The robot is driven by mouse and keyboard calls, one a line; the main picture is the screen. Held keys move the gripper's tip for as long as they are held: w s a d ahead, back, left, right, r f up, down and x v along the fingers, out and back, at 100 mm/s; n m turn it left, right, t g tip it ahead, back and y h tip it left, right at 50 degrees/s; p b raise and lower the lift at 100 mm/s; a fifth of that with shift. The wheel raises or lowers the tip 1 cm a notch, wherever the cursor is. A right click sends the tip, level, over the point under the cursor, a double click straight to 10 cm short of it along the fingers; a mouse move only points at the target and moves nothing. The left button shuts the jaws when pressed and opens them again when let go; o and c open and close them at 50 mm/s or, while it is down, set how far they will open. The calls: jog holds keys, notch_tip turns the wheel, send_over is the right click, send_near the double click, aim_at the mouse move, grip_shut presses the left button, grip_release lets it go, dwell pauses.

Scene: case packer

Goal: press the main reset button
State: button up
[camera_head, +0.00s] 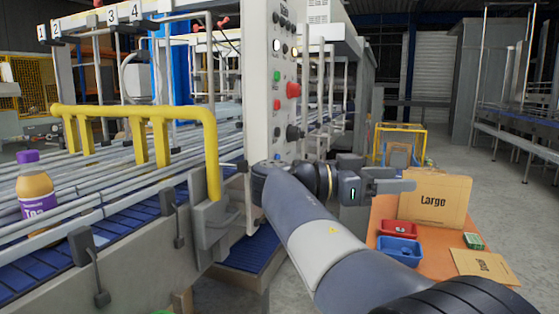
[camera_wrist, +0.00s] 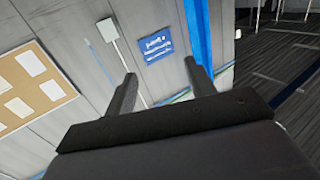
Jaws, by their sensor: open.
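The grey control panel (camera_head: 268,100) stands upright in the middle of the head view. I cannot read which one is the main reset button. My gripper (camera_head: 408,186) is to the right of and below the panel, pointing right, away from the buttons. In the wrist view its two fingers (camera_wrist: 160,85) are apart with nothing between them. The wrist view shows no panel, only a wall with a board and a blue sign.
A yellow guard rail (camera_head: 140,112) and the roller conveyor (camera_head: 110,170) with a purple-capped bottle (camera_head: 35,190) are at left. An orange table (camera_head: 385,215) with a red bin (camera_head: 398,229), a blue bin (camera_head: 399,250) and cardboard marked Large (camera_head: 435,212) is at right.

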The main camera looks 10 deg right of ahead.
grip_shut()
dwell(0.3)
dwell(1.1)
